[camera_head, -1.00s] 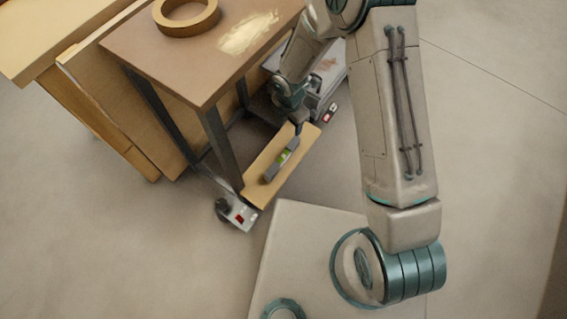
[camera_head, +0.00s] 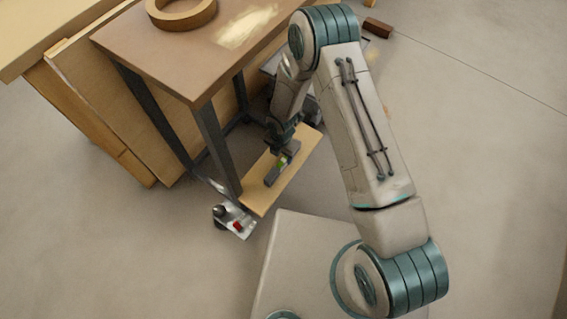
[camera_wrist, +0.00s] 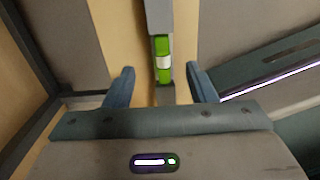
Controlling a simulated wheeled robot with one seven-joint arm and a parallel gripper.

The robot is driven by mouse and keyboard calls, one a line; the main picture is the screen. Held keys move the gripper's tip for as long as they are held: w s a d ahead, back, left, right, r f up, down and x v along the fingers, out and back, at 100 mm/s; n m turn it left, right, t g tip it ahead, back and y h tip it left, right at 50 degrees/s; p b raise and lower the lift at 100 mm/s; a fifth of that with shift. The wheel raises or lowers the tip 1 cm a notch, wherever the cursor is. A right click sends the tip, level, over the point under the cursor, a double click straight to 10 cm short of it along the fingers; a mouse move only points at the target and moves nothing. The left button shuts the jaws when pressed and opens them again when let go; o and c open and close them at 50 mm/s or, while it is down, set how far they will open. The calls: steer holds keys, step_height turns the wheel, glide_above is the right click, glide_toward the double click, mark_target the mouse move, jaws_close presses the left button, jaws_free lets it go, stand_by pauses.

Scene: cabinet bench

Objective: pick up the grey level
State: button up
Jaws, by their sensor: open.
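The grey level (camera_head: 271,178) lies on a light wooden board (camera_head: 258,197) low beside the brown-topped table. In the wrist view the level (camera_wrist: 161,18) runs up the middle of the picture, with its green vial section showing. My gripper (camera_wrist: 160,85) is open, with one blue finger on each side of the level's near end and gaps between. In the head view my gripper (camera_head: 284,148) is over the level's far part and hides it. I cannot tell whether the fingers are down to the level's height.
The table (camera_head: 180,55) carries a wooden ring (camera_head: 182,14), and its dark leg (camera_head: 216,150) stands close left of the board. A small grey-and-red item (camera_head: 236,223) is at the board's near end. A reddish-brown block (camera_head: 378,27) lies on the floor, which is open at right.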

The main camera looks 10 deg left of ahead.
mark_target(283, 160)
steer(key=f+b, duration=0.1)
steer(key=f, duration=0.3)
steer(key=shift+d+f+b, duration=0.2)
steer(key=shift+f+b, duration=0.15)
jaws_close()
steer(key=shift+r, duration=0.1)
